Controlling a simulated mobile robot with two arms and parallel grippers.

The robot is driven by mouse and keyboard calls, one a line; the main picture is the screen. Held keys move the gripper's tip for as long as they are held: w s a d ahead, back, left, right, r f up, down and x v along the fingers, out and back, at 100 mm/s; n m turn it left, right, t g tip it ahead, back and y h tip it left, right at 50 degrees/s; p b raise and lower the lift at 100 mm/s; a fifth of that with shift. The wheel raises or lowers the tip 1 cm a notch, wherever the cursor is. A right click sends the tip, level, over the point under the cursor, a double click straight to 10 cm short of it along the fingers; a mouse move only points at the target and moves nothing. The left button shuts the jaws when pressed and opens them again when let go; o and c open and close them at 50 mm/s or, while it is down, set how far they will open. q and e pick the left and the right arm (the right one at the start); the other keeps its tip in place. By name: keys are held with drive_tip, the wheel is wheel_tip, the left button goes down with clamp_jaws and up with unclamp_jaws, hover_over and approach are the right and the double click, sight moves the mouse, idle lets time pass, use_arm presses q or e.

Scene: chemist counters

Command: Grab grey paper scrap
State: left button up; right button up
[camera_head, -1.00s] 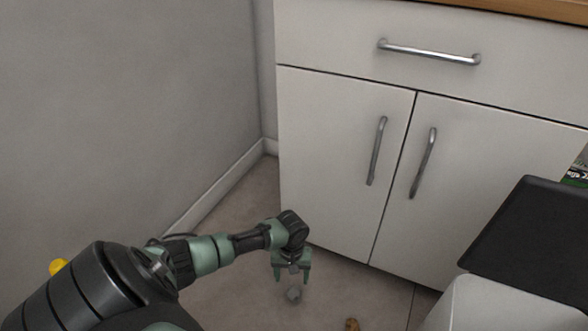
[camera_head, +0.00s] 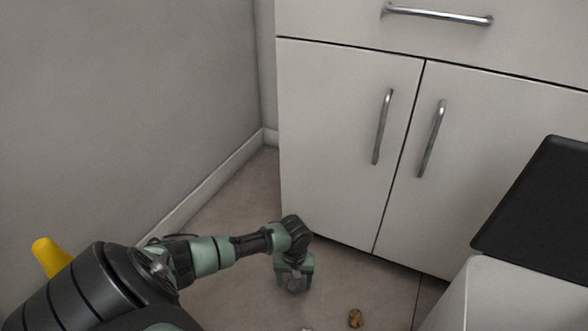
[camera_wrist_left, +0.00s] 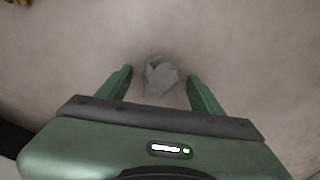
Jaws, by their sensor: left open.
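The grey paper scrap (camera_wrist_left: 160,76) is a small crumpled ball on the floor. In the left wrist view it sits between and slightly beyond the two green fingertips of my left gripper (camera_wrist_left: 159,85). The fingers are apart and do not visibly touch it. In the head view my left gripper (camera_head: 294,283) points down close to the floor in front of the cabinet, with the scrap (camera_head: 294,285) small and partly hidden between its fingers. My right gripper is not in view.
A white cabinet (camera_head: 335,140) with metal handles stands behind the gripper. A brown crumpled piece (camera_head: 355,318) lies on the floor to the right. A white bin (camera_head: 500,295) with a black lid (camera_head: 540,205) is at the right. A grey wall (camera_head: 120,100) is at the left.

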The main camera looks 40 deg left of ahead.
use_arm(q)
clamp_jaws()
drive_tip(key=shift+r, duration=0.1)
idle(0.3)
